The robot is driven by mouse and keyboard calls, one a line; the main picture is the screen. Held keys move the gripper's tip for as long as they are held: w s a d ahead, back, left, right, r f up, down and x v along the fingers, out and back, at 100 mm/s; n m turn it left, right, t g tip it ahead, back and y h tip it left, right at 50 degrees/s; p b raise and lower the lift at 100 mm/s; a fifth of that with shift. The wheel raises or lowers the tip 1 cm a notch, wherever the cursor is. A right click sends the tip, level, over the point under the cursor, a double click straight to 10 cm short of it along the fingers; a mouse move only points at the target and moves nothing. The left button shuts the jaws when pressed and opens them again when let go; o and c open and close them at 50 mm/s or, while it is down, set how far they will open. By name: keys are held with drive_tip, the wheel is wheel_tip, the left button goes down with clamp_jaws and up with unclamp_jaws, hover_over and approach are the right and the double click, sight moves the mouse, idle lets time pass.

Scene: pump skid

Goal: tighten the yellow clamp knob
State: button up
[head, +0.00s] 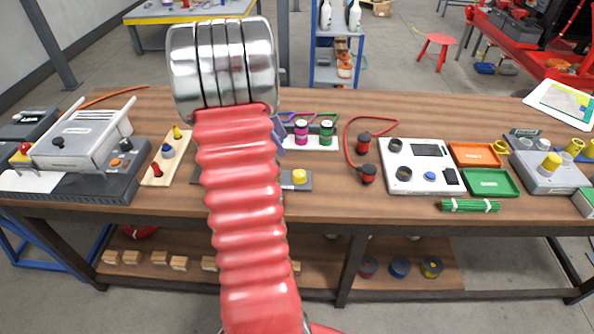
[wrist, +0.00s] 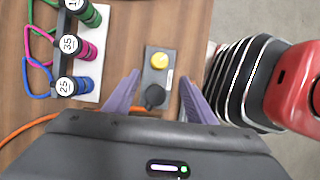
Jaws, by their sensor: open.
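A yellow knob (wrist: 158,60) sits on a narrow grey block (wrist: 148,74) on the bench, with a black knob (wrist: 154,96) on the same block. My gripper (wrist: 159,77) is open and empty in the wrist view. Its two purple fingers stand apart on either side of the block, and the yellow knob lies just beyond the fingertips. In the head view my arm hides most of the gripper; a bit of purple finger shows.
Green, magenta and blue labelled cylinders with coloured loops (wrist: 82,49) stand left of the block in the wrist view. In the head view, a board of small knobs (head: 168,152) lies left and a white panel (head: 421,167) right.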

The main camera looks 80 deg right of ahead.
sight(299, 173)
drive_tip(key=x, duration=1.3)
drive_tip(key=shift+s+f, duration=0.2)
drive_tip(key=shift+f, duration=0.05)
drive_tip(key=shift+c, duration=0.4)
drive_tip(key=c, duration=0.9)
drive_tip(key=shift+a, duration=0.15)
drive_tip(key=shift+c, duration=0.3)
